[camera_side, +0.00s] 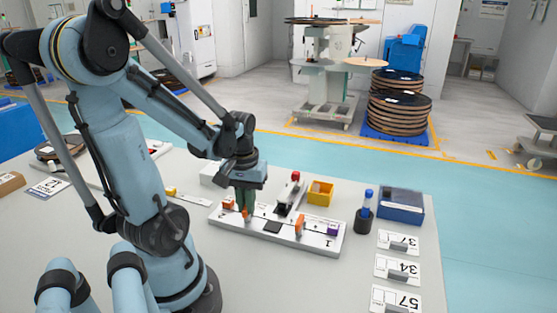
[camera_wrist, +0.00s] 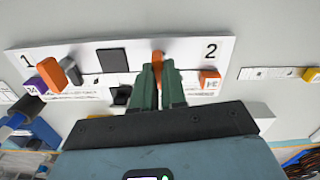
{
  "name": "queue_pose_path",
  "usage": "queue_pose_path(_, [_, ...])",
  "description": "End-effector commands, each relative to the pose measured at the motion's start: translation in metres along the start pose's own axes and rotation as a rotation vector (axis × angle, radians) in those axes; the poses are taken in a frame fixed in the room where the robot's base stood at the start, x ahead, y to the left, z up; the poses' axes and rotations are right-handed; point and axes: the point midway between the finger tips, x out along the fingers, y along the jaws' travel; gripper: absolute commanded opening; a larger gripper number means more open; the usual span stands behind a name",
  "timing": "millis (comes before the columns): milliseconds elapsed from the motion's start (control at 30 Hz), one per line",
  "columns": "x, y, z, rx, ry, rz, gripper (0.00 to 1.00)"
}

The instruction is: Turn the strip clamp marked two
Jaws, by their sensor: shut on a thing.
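A white board (camera_wrist: 190,48) shows in the wrist view with a printed 1 at its left end and a 2 at its right end. An orange strip clamp (camera_wrist: 157,57) stands on the half nearer the 2. My gripper (camera_wrist: 160,70) has its green fingers shut on this clamp and hides much of it. In the side view my gripper (camera_side: 246,210) points down at the left part of the board (camera_side: 265,236), with the orange clamp (camera_side: 247,216) low between the fingers. The other orange clamp (camera_side: 299,226) stands near the 1.
An orange block (camera_wrist: 209,78) sits near the 2, and a purple block (camera_wrist: 38,82) near the 1. A dark square (camera_side: 272,227) lies mid-board. Behind stand a yellow bin (camera_side: 320,194), a blue box (camera_side: 401,206) and a blue-topped holder (camera_side: 364,213). Number cards (camera_side: 397,268) lie right.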

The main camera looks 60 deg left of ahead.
Motion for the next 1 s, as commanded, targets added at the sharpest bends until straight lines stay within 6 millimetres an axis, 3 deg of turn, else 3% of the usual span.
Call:
queue_pose_path(300, [-0.0002, 0.0003, 0.0004, 0.130, -0.003, 0.001, 0.00])
queue_pose_path(867, [-0.0002, 0.0002, 0.0005, 0.161, -0.003, 0.001, 0.00])
queue_pose_path(900, [-0.0002, 0.0002, 0.0006, 0.161, -0.003, 0.001, 0.15])
queue_pose_path(1000, [-0.0002, 0.0002, 0.0005, 0.160, -0.003, 0.000, 0.30])
